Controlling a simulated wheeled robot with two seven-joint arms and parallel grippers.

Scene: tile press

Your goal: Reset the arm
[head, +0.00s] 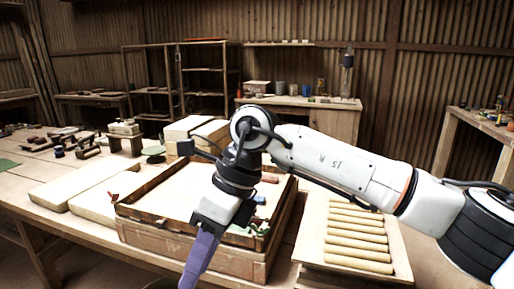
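My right arm comes in from the right, bends at an elbow above the wooden press frame and points down. Its gripper (199,262) has purple fingers and hangs in front of the frame's near side. The fingertips run to the bottom edge of the view, so I cannot tell whether they are open or shut. I see nothing clearly held. The wooden press frame (262,268) is a square box with a pale surface inside, partly hidden by my arm. My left gripper is not in view.
A tray of several pale rolls (358,240) lies right of the frame. Pale slabs (75,184) lie to its left, and blocks (187,127) stand behind it. Small tools (87,150) lie at the far left of the table. A back bench (330,103) stands against the wall.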

